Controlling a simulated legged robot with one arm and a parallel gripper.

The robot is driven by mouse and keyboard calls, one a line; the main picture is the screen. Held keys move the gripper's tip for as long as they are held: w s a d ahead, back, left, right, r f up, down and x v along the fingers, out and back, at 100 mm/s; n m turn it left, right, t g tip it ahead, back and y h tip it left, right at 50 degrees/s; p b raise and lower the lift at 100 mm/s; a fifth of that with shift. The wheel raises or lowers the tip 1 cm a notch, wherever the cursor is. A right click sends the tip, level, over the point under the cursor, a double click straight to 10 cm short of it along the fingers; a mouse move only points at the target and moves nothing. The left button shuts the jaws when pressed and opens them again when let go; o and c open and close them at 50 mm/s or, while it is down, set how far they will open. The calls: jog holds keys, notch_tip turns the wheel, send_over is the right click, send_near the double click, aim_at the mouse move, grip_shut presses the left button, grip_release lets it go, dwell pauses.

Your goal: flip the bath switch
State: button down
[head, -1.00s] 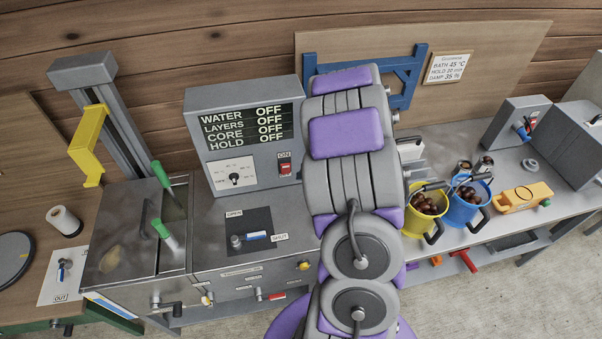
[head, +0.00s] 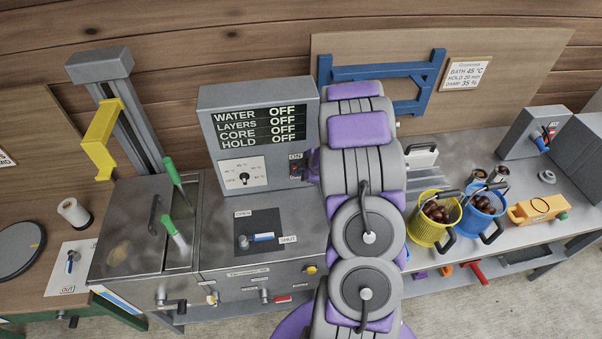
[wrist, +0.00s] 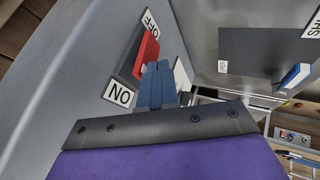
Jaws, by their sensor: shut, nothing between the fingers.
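The bath switch is a red rocker (wrist: 147,50) in a dark frame on the grey control box, between an OFF label and an ON label in the wrist view. In the head view the switch (head: 296,170) sits low on the right of the box face, under the ON label and partly covered. My gripper's blue fingers (wrist: 156,84) are shut and empty. Their tips are right beside the rocker, over its ON end; I cannot tell whether they touch it. In the head view my arm hides most of the gripper.
The control box (head: 208,100) shows WATER, LAYERS, CORE and HOLD all OFF. Below it a blue-handled lever (head: 263,237) lies on the bath's top, marked OPEN and SHUT. Yellow (head: 425,232) and blue (head: 477,222) buckets of chestnuts stand right of my arm.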

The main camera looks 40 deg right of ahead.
jog(key=shift+r, duration=0.1)
jog(key=p, duration=0.5)
jog(key=shift+w+d+r+g, duration=0.25)
jog(key=shift+d+g, duration=0.15)
jog(key=shift+f, duration=0.2)
jog(key=shift+r, duration=0.1)
jog(key=shift+r+p, duration=0.7)
jog(key=shift+p, duration=0.2)
